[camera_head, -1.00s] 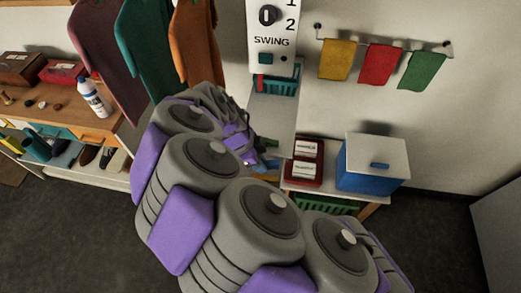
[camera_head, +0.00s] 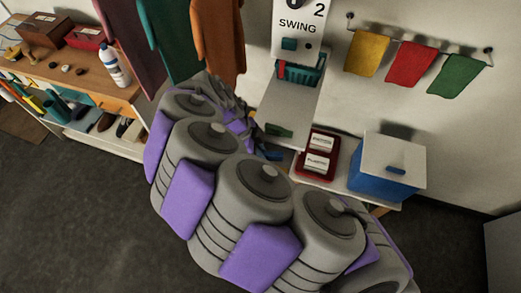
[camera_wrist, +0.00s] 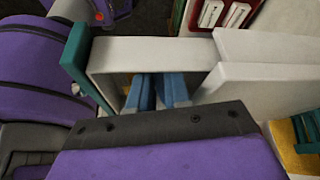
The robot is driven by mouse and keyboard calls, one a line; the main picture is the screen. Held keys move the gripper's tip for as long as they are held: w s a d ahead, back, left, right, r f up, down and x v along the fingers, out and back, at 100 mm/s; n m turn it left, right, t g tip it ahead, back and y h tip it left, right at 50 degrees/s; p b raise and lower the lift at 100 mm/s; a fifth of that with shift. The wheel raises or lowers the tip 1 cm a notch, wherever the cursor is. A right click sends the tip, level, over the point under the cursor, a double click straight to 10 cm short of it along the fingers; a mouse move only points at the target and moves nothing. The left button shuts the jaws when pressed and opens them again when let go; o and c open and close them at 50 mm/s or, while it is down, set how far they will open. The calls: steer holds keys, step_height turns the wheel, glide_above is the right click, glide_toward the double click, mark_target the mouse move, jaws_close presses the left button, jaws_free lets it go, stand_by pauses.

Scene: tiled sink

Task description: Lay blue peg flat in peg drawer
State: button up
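In the wrist view an open white drawer (camera_wrist: 150,46) with a teal front and a small knob lies below my gripper (camera_wrist: 158,92). Two blue shapes reach from under its black edge down between the drawer walls, with a narrow gap between them. They look like my fingers, but I cannot tell whether one is the blue peg. No separate blue peg can be made out. In the head view my arm hides most of the drawer, and a small blue part shows at the arm's far end.
A red tray (camera_head: 318,154) with white labels and a blue box (camera_head: 385,182) with a white lid stand right of my arm. A white shelf (camera_head: 290,100) rises behind. Yellow, red and green cloths hang at the right. A wooden bench (camera_head: 70,70) stands at the left.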

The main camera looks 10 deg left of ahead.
steer(key=shift+d+r, duration=0.2)
steer(key=shift+d, duration=0.5)
steer(key=shift+a+r, duration=0.1)
steer(key=shift+a, duration=0.1)
steer(key=a+r, duration=0.1)
steer(key=a+r+p, duration=0.1)
steer(key=r, duration=0.1)
steer(key=shift+a+r, duration=0.15)
steer(key=shift+a, duration=0.2)
steer(key=p+v, duration=0.1)
steer(key=v, duration=0.6)
steer(key=shift+d+r, duration=0.2)
steer(key=shift+r, duration=0.3)
